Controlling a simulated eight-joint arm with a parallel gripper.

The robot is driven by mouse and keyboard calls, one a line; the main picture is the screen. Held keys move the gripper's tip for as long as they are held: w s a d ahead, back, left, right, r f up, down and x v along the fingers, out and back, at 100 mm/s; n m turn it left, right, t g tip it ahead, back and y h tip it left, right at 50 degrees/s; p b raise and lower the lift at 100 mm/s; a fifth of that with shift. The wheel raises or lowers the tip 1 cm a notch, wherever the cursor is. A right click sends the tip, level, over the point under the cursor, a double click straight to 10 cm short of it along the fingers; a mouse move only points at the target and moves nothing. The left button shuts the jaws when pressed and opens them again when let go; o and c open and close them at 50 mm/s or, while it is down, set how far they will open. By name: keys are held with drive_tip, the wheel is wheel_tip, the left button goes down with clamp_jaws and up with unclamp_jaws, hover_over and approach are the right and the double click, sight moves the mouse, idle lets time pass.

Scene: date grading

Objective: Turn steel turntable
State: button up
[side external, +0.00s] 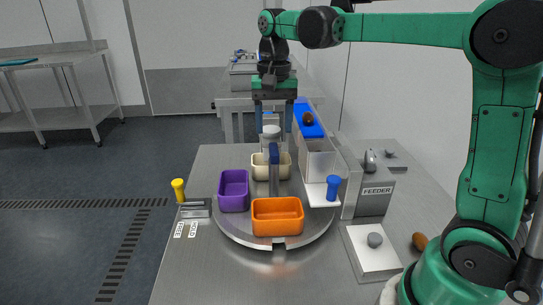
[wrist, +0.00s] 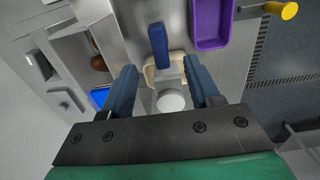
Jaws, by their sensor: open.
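The round steel turntable (side external: 228,222) lies on the steel table. It carries an orange bin (side external: 277,226) at the front, a purple bin (side external: 233,203) at left and a cream bin (side external: 286,171) at the back. An upright post with a blue top (side external: 274,156) rises among the bins; its top also shows in the wrist view (wrist: 159,46). My gripper (side external: 273,129) is open, pointing down above the far side of the turntable. A pale cylinder (wrist: 170,101) shows between its fingers in the wrist view; contact is not visible. The purple bin also shows there (wrist: 211,24).
At right stand a feeder box (side external: 372,202), a blue chute (side external: 310,130) holding a dark date (side external: 308,118), and a blue knob (side external: 333,185). A yellow-handled item (side external: 179,188) is at left. A tray (side external: 362,262) holds a grey lump. The table's front left is clear.

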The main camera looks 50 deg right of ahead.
sight(274, 148)
drive_tip(key=shift+f, duration=2.45)
clamp_jaws()
